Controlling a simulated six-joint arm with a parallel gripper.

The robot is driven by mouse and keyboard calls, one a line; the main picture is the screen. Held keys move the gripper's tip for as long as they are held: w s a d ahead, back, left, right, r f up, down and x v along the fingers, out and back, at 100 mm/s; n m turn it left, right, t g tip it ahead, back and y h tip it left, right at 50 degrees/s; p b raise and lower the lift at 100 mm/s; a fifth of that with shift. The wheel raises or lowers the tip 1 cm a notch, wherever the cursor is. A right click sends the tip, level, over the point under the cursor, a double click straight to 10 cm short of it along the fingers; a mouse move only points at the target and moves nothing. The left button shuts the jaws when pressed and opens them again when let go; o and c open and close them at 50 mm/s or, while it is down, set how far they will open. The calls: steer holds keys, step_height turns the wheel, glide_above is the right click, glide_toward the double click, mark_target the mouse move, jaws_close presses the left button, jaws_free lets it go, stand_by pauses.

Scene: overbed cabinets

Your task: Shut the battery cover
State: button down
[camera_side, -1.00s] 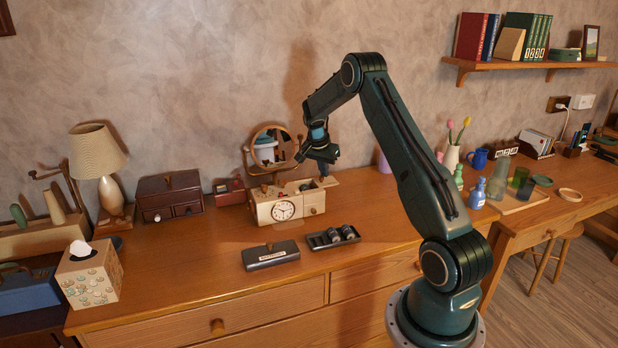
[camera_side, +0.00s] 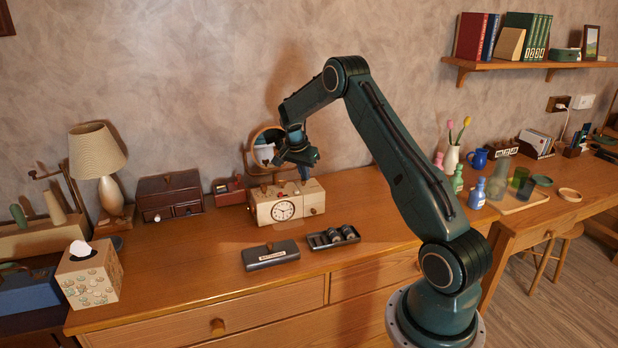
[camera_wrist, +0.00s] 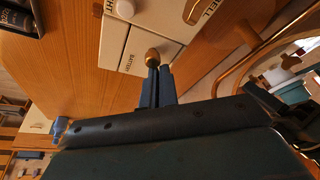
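The wooden clock box (camera_side: 284,203) with a round dial stands on the dresser in the side view. The white battery cover (camera_wrist: 141,52), lettered BATTERY, lies on its top in the wrist view. It has a small brass-coloured knob (camera_wrist: 152,53). No open compartment shows beside the cover, and nothing sticks out past the box's right end. My gripper (camera_side: 304,178) is over the right part of the box, pointing down. In the wrist view its fingers (camera_wrist: 160,72) are close together, with their tips right at the knob. The knob appears beside the tips, not between them; contact is hard to tell.
A grey lidded case (camera_side: 270,256) and a dark tray (camera_side: 320,244) holding dark cylinders lie in front of the clock. A round mirror (camera_side: 266,145) stands close behind it. A brown drawer box (camera_side: 170,195) is at left. The dresser top right of the clock is clear.

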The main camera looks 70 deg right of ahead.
steer(key=shift+w+a, duration=0.1)
steer(key=shift+d, duration=0.8)
steer(key=d, duration=0.2)
steer(key=shift+s+d, duration=0.35)
steer(key=v, duration=1)
steer(key=shift+a, duration=0.1)
